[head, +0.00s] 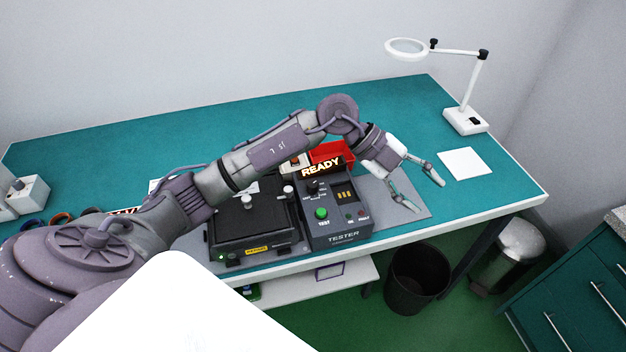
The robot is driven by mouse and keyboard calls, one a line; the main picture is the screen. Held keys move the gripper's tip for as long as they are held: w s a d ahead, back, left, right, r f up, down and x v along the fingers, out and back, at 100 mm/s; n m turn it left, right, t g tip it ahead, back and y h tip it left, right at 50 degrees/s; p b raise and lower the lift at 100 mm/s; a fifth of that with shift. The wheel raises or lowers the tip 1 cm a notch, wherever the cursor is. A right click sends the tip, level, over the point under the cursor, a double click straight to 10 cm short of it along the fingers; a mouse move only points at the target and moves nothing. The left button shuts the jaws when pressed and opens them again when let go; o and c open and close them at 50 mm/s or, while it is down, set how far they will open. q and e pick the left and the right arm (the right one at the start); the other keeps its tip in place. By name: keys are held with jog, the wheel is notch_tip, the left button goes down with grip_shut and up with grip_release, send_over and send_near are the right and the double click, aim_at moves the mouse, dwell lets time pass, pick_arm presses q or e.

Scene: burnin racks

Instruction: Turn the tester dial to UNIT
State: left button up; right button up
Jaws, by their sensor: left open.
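The tester (340,228) is a dark grey box on a grey mat on the teal bench, in the middle of the head view. Its black dial (312,187) sits on the upper left of its panel, above a green button (321,213). The dial's setting is too small to read. A lit READY sign (321,167) stands at the tester's back. My left gripper (427,197) is open and empty, to the right of the tester and apart from the dial. My left arm passes above and behind the tester. My right gripper is not in view.
A black fixture box (252,228) stands directly left of the tester. A red bin (333,152) is behind it, partly hidden by my arm. A white magnifier lamp (465,120) and a white card (461,163) are at the right. The mat's right part (418,208) is clear.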

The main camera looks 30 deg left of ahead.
pick_arm(q)
jog(key=w+a+f+n+g+y, duration=0.1)
jog(key=w+a+f+n+y, duration=0.15)
jog(key=a+y, duration=0.75)
jog(key=n+g+y, duration=0.1)
jog(key=n, duration=0.3)
send_near(312, 184)
notch_tip(312, 184, down, 9)
jog(key=p, duration=0.3)
jog(key=shift+d, duration=0.15)
grip_shut()
